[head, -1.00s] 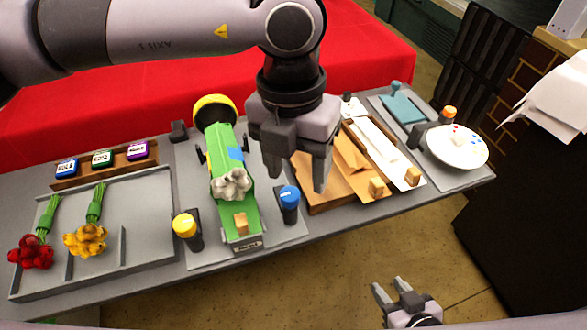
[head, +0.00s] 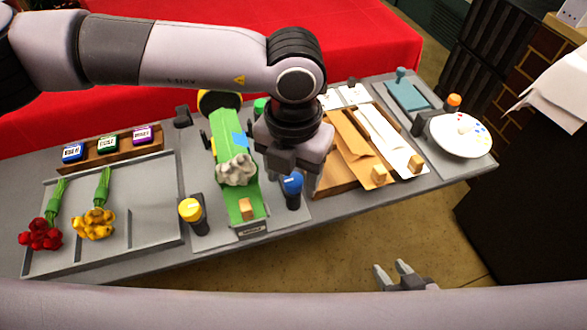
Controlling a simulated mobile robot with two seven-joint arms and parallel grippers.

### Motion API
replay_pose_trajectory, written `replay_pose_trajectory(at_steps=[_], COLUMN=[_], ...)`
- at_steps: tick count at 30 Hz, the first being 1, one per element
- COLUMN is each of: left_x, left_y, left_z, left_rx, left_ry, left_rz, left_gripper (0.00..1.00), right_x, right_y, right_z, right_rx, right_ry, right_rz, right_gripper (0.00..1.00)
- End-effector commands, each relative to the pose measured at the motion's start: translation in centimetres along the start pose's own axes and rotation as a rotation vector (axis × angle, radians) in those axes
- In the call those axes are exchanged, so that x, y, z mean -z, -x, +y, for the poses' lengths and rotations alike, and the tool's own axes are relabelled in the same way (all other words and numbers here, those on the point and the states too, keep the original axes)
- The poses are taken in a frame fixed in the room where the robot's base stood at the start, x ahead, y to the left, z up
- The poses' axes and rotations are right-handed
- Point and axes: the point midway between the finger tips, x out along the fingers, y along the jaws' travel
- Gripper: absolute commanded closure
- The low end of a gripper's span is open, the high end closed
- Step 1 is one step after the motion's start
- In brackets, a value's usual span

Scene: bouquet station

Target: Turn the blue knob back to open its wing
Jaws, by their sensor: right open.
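The blue knob (head: 292,184) is a blue cap with a white mark on a dark post, right of the green wrapping cradle (head: 223,140). My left gripper (head: 293,180) hangs over the knob. Its fingers are apart, one on each side of the blue cap; I cannot tell whether they touch it. White flowers (head: 237,170) lie on the cradle. My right gripper (head: 393,273) is open and empty, low in front of the table, partly covered by my arm.
A yellow knob (head: 191,211) stands left of the cradle. A grey tray (head: 150,215) holds red and yellow flowers at the left. A wooden tray (head: 334,188) with brown and white sheets is just right of the knob. A white plate (head: 458,146) is further right.

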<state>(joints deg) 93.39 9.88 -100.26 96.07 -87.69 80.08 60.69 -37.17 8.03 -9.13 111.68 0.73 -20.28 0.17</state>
Motion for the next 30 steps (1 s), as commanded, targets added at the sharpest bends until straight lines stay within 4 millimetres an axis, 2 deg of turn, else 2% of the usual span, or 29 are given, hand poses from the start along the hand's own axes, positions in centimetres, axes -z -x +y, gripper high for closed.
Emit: replay_pose_trajectory(at_steps=[1, 3, 5, 17, 30], left_x=[0.0, 0.0, 0.0, 0.0, -0.1], left_y=[0.0, 0.0, 0.0, -0.2, -0.5], left_z=[0.0, 0.0, 0.0, 0.0, 0.0], left_rx=[0.000, 0.000, 0.000, 0.002, 0.001], left_ry=[0.000, 0.000, 0.000, -0.058, -0.402], left_rz=[0.000, 0.000, 0.000, -0.001, -0.003], left_gripper=[0.57, 0.80, 0.97, 0.97, 0.97], right_x=[0.0, 0.0, 0.0, -0.9, -4.8], right_y=[0.0, 0.0, 0.0, -0.7, -3.5], right_z=[0.0, 0.0, 0.0, 0.0, -0.1], right_rx=[0.000, 0.000, 0.000, 0.000, 0.003], right_ry=[0.000, 0.000, 0.000, 0.000, -0.009], right_rz=[0.000, 0.000, 0.000, 0.000, -0.010], right_gripper=[0.57, 0.57, 0.57, 0.57, 0.57])
